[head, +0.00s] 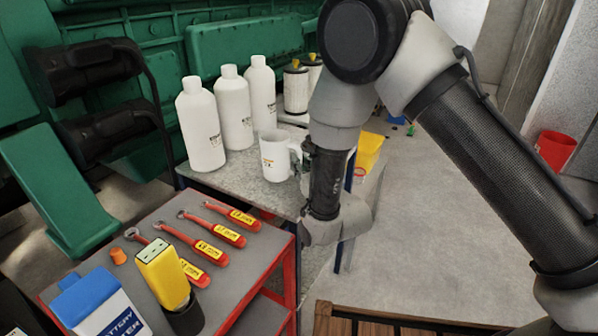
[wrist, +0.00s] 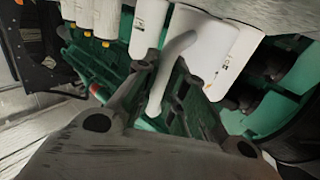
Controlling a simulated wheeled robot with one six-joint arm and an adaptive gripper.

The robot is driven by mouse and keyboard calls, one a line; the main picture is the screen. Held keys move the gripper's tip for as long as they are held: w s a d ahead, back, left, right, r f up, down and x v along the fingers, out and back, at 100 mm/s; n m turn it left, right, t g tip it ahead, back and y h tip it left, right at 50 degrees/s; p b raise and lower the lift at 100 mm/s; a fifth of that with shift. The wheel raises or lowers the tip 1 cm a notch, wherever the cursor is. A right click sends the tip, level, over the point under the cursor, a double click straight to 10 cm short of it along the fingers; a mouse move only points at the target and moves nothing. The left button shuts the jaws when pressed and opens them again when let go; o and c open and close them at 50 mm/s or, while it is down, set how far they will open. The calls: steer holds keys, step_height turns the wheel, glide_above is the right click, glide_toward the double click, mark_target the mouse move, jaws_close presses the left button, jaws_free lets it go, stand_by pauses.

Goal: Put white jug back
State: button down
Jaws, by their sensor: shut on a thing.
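The white jug (head: 274,156) is at the grey bench, in front of the white bottles, with its handle toward my arm. In the wrist view the jug (wrist: 207,50) is seen close up, and its curved handle runs between my fingers. My gripper (wrist: 165,82) is shut on the handle. In the head view my forearm and wrist hide most of the gripper. I cannot tell whether the jug's base touches the bench top.
Three white bottles (head: 234,107) stand behind the jug on the grey bench (head: 243,182). A red cart (head: 263,252) in front holds wrenches (head: 205,244), a yellow tester (head: 163,276) and a blue-topped box (head: 95,303).

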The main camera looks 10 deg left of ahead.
steer(key=shift+f, duration=1.15)
steer(key=shift+f, duration=0.1)
steer(key=c, duration=1.5)
jaws_free()
steer(key=v, duration=1.2)
steer(key=shift+w, duration=0.1)
